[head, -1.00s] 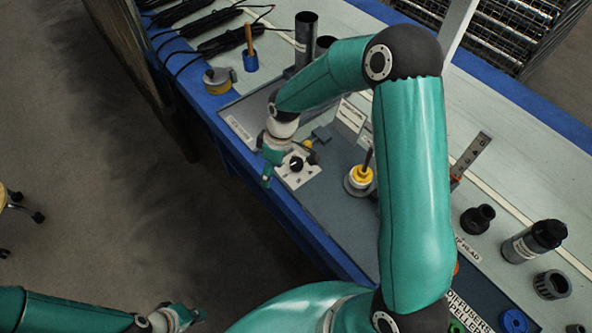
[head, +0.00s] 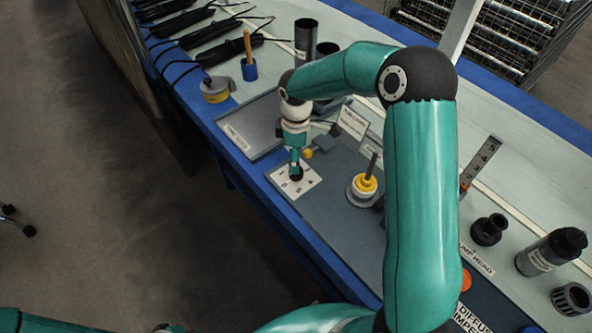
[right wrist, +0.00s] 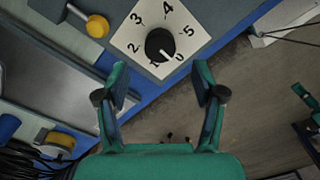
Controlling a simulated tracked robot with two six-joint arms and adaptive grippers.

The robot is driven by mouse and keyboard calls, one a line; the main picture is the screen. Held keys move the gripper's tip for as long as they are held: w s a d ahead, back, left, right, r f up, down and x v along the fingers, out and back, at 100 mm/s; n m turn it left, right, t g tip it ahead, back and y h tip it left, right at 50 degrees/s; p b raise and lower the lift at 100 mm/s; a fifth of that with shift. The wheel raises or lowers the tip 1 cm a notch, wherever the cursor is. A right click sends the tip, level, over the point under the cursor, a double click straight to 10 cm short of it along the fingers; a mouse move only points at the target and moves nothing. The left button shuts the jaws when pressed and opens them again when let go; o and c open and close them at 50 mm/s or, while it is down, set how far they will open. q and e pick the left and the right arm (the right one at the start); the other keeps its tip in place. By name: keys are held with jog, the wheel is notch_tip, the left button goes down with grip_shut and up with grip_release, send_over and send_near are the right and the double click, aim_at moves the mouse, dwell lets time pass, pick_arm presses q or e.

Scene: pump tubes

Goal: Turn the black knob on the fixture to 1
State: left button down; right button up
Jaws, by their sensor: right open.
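The black knob (right wrist: 160,44) sits on a white dial plate (right wrist: 125,38) marked 0 to 5. Its white pointer line points between 0 and 1. In the head view the knob (head: 296,174) is partly covered by my right gripper (head: 295,160) just above it, on the plate (head: 308,183) at the table's edge. In the right wrist view my right gripper (right wrist: 161,85) is open and empty, its two fingers apart with the knob ahead of the gap between them. Only a sliver of my left gripper (head: 168,328) shows at the bottom edge; its jaws are unclear.
A yellow ball-ended lever (right wrist: 97,26) stands beside the dial plate. A white and yellow post fixture (head: 365,187) stands to its right. A grey tray (head: 252,128) lies behind. Black cylinders (head: 306,42) stand further back.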

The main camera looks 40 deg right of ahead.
notch_tip(320, 180, down, 6)
jog(key=shift+f, duration=0.25)
jog(key=c, duration=1.1)
jog(key=shift+c, duration=0.2)
